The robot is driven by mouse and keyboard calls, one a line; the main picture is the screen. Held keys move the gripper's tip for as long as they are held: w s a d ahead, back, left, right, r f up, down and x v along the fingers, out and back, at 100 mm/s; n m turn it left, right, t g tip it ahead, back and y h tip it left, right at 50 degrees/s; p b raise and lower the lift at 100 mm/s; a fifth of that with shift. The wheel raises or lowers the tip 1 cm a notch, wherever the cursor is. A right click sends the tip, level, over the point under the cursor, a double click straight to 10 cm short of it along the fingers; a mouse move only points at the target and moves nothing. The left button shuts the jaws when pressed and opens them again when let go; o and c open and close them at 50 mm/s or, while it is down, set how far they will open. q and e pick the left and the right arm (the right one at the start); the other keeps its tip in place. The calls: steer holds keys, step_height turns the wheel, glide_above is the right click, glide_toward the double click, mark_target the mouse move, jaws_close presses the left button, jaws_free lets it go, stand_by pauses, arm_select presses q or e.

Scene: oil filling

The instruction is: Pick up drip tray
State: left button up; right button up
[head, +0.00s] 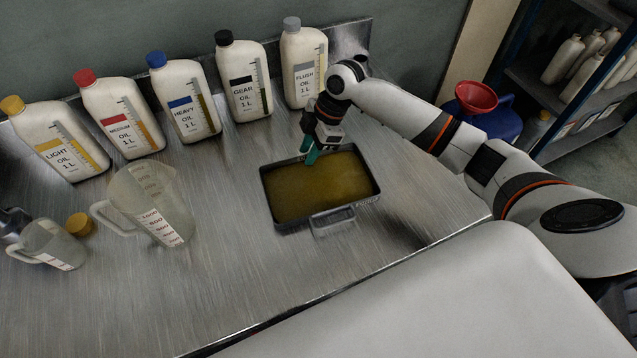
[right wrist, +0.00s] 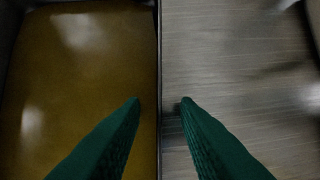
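The drip tray (head: 293,226) is a dark rectangular pan on the metal bench, holding brown-yellow oil (head: 320,190). A grey handle (head: 333,218) sticks out from its near side. My right gripper (head: 311,156) reaches down to the tray's far rim with green fingers. In the right wrist view the fingertips (right wrist: 161,102) are open, one on each side of the tray wall (right wrist: 159,60). The left finger is over the oil and the right one over the bench, with gaps to the wall. I cannot make out my left gripper.
Several capped oil bottles (head: 192,105) stand along the bench's back. A large clear jug (head: 150,205), a small jug (head: 52,245) and a yellow cap (head: 80,225) are at left. An unclear dark object (head: 12,222) is at the left edge. Bench between jug and tray is clear.

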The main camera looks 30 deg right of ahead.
jaws_close()
steer(key=shift+r, duration=0.15)
stand_by(0.4)
step_height(320, 180, up, 10)
stand_by(0.8)
